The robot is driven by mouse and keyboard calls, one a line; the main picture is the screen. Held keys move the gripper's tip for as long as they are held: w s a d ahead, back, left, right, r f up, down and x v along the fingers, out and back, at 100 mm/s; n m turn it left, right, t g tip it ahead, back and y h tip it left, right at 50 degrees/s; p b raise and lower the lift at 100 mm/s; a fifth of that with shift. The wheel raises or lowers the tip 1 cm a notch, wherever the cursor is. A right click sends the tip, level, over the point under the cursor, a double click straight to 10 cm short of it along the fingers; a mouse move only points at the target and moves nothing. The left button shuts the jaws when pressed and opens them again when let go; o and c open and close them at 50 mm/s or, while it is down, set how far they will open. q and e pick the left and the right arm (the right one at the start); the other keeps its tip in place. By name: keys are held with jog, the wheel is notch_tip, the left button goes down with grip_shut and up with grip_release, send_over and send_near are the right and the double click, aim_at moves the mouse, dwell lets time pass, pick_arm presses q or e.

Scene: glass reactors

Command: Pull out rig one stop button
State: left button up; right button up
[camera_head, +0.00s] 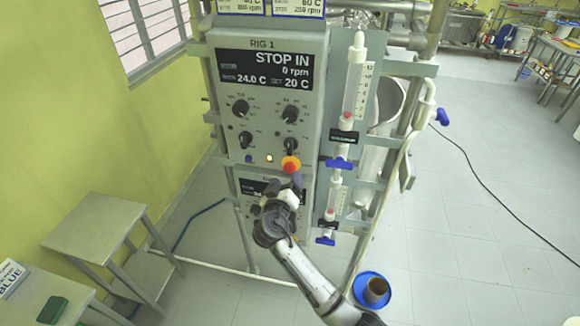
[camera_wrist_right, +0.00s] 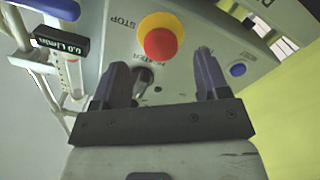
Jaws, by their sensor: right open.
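The rig one stop button (camera_head: 291,164) is a red mushroom head on a yellow collar, low on the right of the RIG 1 control panel (camera_head: 229,120). In the right wrist view the red button (camera_wrist_right: 160,44) shows just beyond the fingertips, nearly between them. The panel display reads STOP IN, 0 rpm. My right gripper (camera_head: 284,183) is just below the button in the head view. Its two fingers (camera_wrist_right: 163,75) are apart with nothing held between them, and they do not visibly touch the button. My left gripper is not in view.
Dark knobs (camera_head: 241,107) sit above the button. Flow meters with blue valves (camera_head: 339,163) stand right of the panel. A second control box (camera_head: 262,187) is below. A grey side table (camera_head: 95,222) stands left. A blue dish with a brown pot (camera_head: 374,290) is on the floor.

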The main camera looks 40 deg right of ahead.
aim_at(290, 171)
jog(key=shift+p+x, duration=0.5)
jog(key=shift+x, duration=2.15)
